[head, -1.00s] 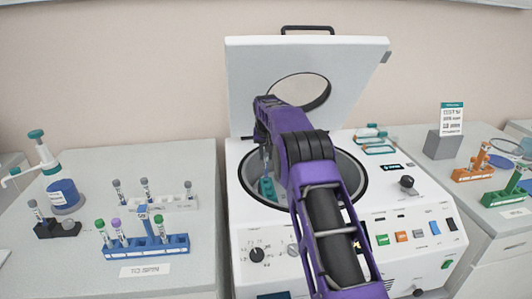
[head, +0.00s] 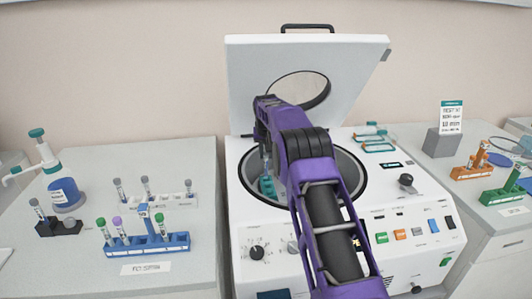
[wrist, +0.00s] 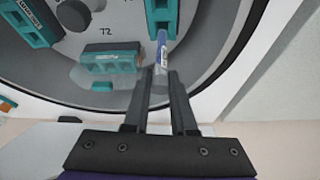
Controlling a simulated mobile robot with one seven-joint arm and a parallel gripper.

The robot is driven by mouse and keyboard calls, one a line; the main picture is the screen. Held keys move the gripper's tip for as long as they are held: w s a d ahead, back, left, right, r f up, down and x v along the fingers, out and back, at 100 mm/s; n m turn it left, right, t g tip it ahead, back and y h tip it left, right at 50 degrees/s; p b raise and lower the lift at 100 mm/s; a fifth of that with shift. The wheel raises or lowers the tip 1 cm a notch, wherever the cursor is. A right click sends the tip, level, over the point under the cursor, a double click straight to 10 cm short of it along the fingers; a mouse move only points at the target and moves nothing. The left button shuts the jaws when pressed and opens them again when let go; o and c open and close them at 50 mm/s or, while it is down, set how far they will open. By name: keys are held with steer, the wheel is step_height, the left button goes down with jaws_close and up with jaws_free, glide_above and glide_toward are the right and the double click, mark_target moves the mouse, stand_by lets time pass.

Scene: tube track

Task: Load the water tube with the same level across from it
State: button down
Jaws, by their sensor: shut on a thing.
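My gripper (wrist: 163,80) is shut on a tube with a grey cap and a blue-marked body (wrist: 161,50), above the centrifuge bowl. The tube's far end overlaps a teal bucket (wrist: 160,14) in the wrist view; I cannot tell whether it has entered it. Other teal buckets, one at the upper left (wrist: 27,22) and one by the number 72 (wrist: 110,62), sit on the grey rotor (wrist: 185,52). In the head view my arm covers much of the open centrifuge (head: 238,160); a teal bucket (head: 267,187) shows left of the arm. Liquid levels are too small to read.
The raised lid (head: 250,75) stands behind. At left are a white rack (head: 180,200) with several grey-capped tubes, a blue rack (head: 175,243) with several capped tubes, and a dark rack (head: 68,229). Orange (head: 470,172) and green (head: 505,193) racks stand at right.

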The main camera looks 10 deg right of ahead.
mark_target(266, 161)
steer(key=shift+f, duration=0.65)
stand_by(0.5)
steer(key=shift+f, duration=0.2)
steer(key=shift+f, duration=0.25)
stand_by(0.3)
steer(key=shift+f+b, duration=0.85)
steer(key=shift+f, duration=0.6)
steer(key=c, duration=0.7)
jaws_free()
steer(key=shift+o, duration=0.2)
